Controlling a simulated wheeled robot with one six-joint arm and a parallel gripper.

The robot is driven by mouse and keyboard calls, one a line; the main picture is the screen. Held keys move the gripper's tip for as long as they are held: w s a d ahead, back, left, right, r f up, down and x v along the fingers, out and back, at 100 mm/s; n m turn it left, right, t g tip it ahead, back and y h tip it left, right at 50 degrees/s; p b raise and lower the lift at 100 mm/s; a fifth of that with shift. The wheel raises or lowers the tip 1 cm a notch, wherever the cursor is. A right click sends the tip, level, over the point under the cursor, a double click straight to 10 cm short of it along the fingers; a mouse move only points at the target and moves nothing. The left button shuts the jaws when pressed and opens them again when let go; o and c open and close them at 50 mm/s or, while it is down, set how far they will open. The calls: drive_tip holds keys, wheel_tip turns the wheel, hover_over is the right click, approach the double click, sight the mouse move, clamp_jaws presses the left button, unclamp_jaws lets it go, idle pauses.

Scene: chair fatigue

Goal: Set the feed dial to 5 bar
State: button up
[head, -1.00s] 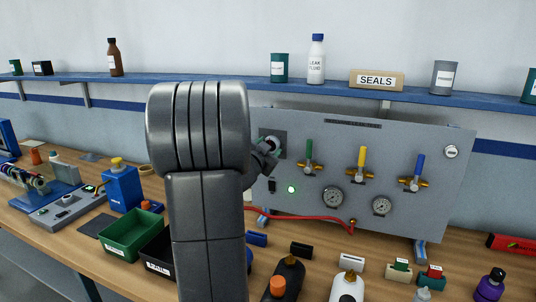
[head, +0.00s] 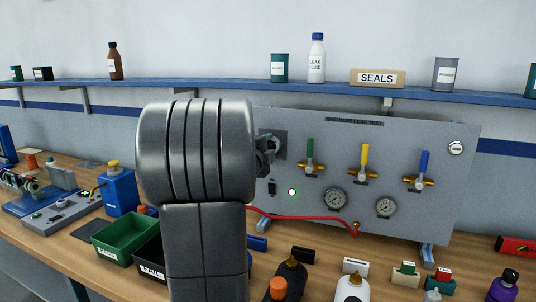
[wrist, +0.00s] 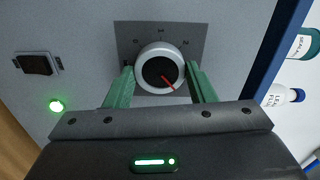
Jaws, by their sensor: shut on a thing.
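The feed dial (wrist: 160,66) is a round knob with a white rim, a dark centre and a red pointer line, on a grey square plate (wrist: 190,34). In the wrist view the pointer slants down and right. The scale marks on the plate are too small to read. My gripper (wrist: 160,78) has its two green fingers shut on the dial, one on each side of the rim. In the head view my gripper (head: 267,148) is at the panel's upper left, and my arm hides part of it and of the dial.
The grey panel (head: 400,135) carries green (head: 310,150), yellow (head: 364,155) and blue (head: 423,165) valve handles and two gauges. A black switch (wrist: 37,63) and a lit green lamp (wrist: 57,106) are near the dial. Bottles and bins crowd the bench below.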

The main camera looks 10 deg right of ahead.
drive_tip(key=m+b, duration=0.1)
drive_tip(key=m, duration=0.2)
drive_tip(key=shift+f+m+b, duration=0.15)
drive_tip(key=shift+m+b, duration=0.15)
drive_tip(key=shift+b, duration=0.1)
drive_tip(key=shift+m+b, duration=0.85)
drive_tip(key=shift+m, duration=1.15)
drive_tip(key=o, duration=1)
drive_tip(key=b+v, duration=0.1)
drive_tip(key=v, duration=1.2)
drive_tip(key=shift+s+a, duration=0.25)
drive_tip(key=shift+s, duration=0.1)
